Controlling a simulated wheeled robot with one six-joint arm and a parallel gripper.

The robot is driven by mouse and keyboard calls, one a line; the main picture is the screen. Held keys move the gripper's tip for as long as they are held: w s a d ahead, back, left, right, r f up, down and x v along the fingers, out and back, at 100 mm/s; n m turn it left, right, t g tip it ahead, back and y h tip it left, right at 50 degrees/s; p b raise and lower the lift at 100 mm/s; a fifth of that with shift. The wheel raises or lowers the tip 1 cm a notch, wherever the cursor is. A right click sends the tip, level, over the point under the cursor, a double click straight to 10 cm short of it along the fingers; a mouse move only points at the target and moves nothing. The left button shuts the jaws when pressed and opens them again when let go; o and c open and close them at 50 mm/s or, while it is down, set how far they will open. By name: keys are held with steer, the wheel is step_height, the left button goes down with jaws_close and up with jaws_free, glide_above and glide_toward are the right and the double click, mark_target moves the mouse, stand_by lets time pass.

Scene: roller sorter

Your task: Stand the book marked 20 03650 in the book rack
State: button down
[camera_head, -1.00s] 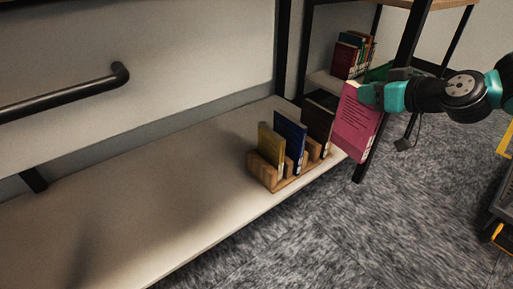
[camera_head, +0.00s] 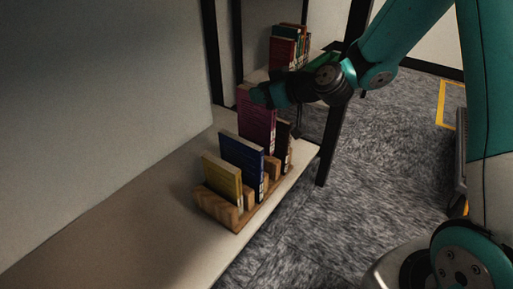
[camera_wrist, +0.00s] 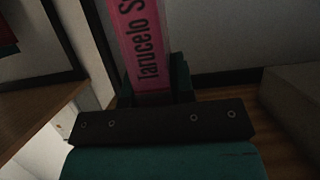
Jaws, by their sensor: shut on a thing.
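A pink book (camera_head: 257,122) is upright in my gripper (camera_head: 264,97), which is shut on its upper part. In the wrist view, the book's pink spine (camera_wrist: 147,40) shows the lettering "Iarucelo S"; the mark 20 03650 cannot be read. The wooden book rack (camera_head: 214,207) stands on the pale shelf. A yellow book (camera_head: 222,178), a blue book (camera_head: 242,160) and a dark brown book (camera_head: 283,143) stand in it. The pink book is between the blue and brown books. The blue book hides its lower end, so I cannot tell whether it touches the rack.
The pale shelf (camera_head: 120,245) is clear left of the rack. A dark upright post (camera_head: 335,130) stands close to the right of it. Several books (camera_head: 287,50) stand on a farther shelf behind. Grey carpet (camera_head: 350,220) lies in front.

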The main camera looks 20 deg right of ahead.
mark_target(260, 134)
steer(key=f+b, duration=0.3)
steer(key=f, duration=0.5)
steer(key=shift+a, duration=0.2)
steer(key=shift+f+b, duration=1.55)
steer(key=shift+f, duration=0.65)
steer(key=shift+f+b, duration=0.25)
steer(key=shift+b, duration=0.05)
steer(key=c, duration=1)
jaws_free()
steer(key=shift+o, duration=0.2)
steer(key=shift+r, duration=0.15)
